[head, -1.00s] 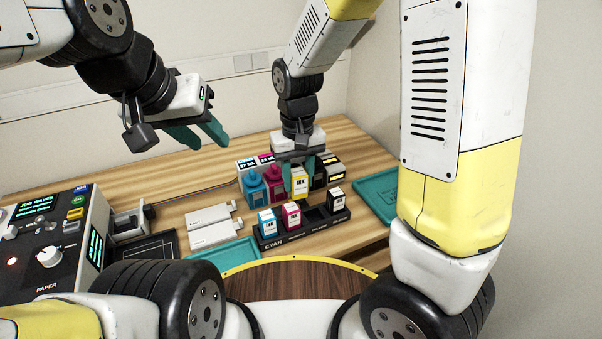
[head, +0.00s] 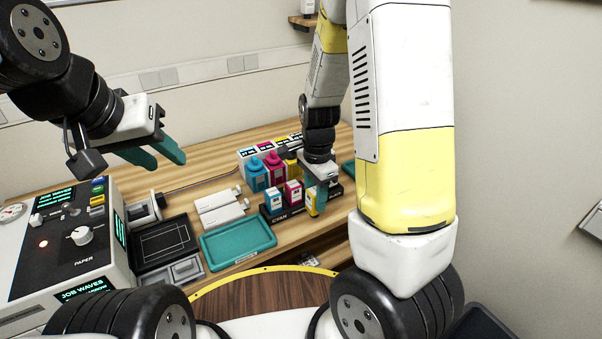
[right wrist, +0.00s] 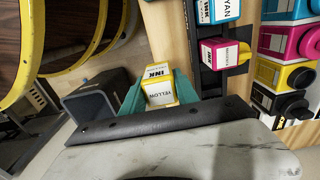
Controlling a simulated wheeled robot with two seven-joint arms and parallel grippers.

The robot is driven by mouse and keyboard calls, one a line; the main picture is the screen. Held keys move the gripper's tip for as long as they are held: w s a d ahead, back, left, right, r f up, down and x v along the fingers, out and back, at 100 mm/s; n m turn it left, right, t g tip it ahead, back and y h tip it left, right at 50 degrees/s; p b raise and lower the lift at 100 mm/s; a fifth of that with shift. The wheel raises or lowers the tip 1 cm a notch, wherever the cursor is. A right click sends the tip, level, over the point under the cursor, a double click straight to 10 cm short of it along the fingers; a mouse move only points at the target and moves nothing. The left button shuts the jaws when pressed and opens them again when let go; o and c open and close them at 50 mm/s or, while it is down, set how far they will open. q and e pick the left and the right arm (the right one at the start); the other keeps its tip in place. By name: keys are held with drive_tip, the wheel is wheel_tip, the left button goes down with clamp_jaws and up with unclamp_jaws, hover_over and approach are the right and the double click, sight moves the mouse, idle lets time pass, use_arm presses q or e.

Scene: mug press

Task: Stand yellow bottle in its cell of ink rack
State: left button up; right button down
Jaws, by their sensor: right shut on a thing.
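The yellow bottle (head: 312,203) is between the fingers of my right gripper (head: 321,194), which is shut on it. In the right wrist view the yellow bottle (right wrist: 160,88) shows its YELLOW and INK labels between the teal fingers. The dark ink rack (head: 271,216) holds a cyan bottle (head: 274,201) and a magenta bottle (head: 293,193). The yellow bottle is to the right of the magenta one, at the rack's front side; it appears outside the cells. The gripper hides the rack's right part. My left gripper (head: 160,158) is open and empty, above the table's left part.
Large ink bottles, including cyan (head: 256,174) and magenta (head: 274,170), stand behind the rack. A teal tray (head: 238,242), two white pieces (head: 220,205) and a dark tray (head: 163,243) lie left of it. A control console (head: 75,232) stands at far left.

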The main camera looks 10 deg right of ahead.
drive_tip(key=shift+w+d+f, duration=0.3)
drive_tip(key=shift+w+f, duration=0.45)
drive_tip(key=shift+w, duration=1.15)
drive_tip(key=shift+w+d+f, duration=0.3)
drive_tip(key=shift+w+f, duration=0.5)
drive_tip(key=shift+w, duration=1.15)
drive_tip(key=shift+w+d+f, duration=0.3)
drive_tip(key=shift+w+f, duration=0.45)
drive_tip(key=shift+w, duration=1.15)
drive_tip(key=shift+f, duration=0.15)
drive_tip(key=c, duration=0.9)
unclamp_jaws()
